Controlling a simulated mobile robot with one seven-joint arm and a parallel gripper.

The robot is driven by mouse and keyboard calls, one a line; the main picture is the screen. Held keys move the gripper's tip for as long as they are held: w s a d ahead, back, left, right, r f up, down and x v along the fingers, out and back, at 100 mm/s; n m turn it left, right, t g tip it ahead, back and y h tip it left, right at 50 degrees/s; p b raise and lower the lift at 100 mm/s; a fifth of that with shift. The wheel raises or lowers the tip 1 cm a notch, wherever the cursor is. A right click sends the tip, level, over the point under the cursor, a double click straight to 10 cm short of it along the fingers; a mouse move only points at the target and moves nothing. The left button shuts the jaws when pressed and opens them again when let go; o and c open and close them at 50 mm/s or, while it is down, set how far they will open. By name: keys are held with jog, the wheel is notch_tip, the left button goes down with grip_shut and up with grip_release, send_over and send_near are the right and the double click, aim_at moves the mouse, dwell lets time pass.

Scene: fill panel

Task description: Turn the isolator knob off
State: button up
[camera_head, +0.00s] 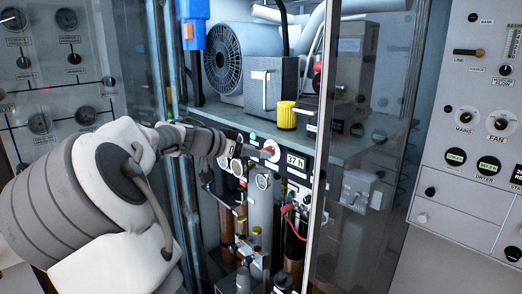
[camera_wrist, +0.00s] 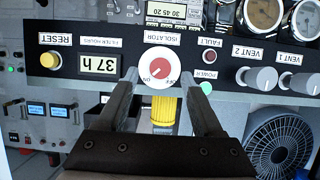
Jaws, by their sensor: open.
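The isolator knob (camera_wrist: 161,78) is a red handle on a round white plate with ON and OFF marks, under an upside-down ISOLATOR label in the wrist view. Its red handle seems to slant on the plate, but I cannot tell surely which mark it points at. In the head view the red knob (camera_head: 269,150) is on the dark control strip, just right of my gripper. My gripper (camera_wrist: 161,88) is open, with one finger on each side of the knob in the wrist view. The fingers look apart from the knob, and nothing is held.
A RESET button (camera_wrist: 49,60) and VENT knobs (camera_wrist: 259,78) share the strip. A yellow cylinder (camera_head: 287,115) stands on the shelf above the knob. A glass door (camera_head: 345,200) stands open at the right. Gauges and pipes lie below the strip.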

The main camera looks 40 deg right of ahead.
jog(key=shift+x, duration=1.35)
grip_shut()
